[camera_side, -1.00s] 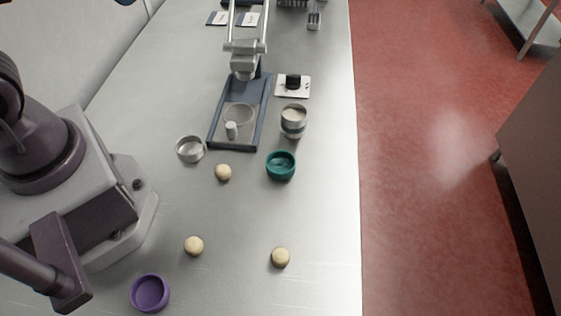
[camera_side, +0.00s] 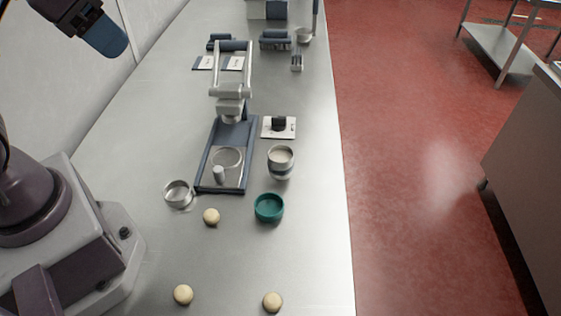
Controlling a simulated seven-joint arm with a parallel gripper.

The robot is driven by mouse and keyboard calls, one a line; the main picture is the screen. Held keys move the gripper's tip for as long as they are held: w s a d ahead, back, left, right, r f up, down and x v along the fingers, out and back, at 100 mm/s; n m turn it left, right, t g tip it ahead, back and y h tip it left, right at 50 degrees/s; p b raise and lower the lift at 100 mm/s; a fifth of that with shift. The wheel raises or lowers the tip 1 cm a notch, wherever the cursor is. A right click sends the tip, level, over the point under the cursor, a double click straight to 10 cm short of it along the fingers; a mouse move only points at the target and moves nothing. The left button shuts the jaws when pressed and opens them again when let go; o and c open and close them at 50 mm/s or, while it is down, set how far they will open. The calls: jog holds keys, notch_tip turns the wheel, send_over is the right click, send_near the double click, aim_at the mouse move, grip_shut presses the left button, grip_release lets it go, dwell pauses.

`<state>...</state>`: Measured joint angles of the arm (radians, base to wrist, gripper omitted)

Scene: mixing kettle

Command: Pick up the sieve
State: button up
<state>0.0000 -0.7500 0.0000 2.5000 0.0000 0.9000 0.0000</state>
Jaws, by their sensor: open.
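A shallow, round metal ring-shaped dish (camera_side: 178,194), which looks like the sieve, lies on the steel table just left of the blue-framed stand. I cannot make out mesh in it. A metal cup-like piece with pale contents (camera_side: 280,161) stands right of the stand and could also be part of the sieving gear. Part of my arm shows at the top left, ending in a blue-grey part, high above the table and far from these things. No gripper fingers are visible.
A teal bowl (camera_side: 269,208) and several dough-coloured balls (camera_side: 211,216) lie in front. A black knob on a white plate (camera_side: 279,125) is behind.

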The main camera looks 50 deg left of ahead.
jog(key=o, duration=0.9)
jog(key=shift+f, duration=0.1)
jog(key=n+g+h, duration=0.2)
jog(key=n+g, duration=0.3)
jog(key=n, duration=1.4)
send_near(281, 153)
jog(key=shift+w+d, duration=0.1)
jog(key=shift+d, duration=0.15)
jog(key=f, duration=0.4)
jog(key=d+f, duration=0.1)
jog(key=f, duration=0.7)
jog(key=shift+w+d+f, duration=0.1)
jog(key=shift+d+f, duration=0.05)
jog(key=shift+d, duration=0.1)
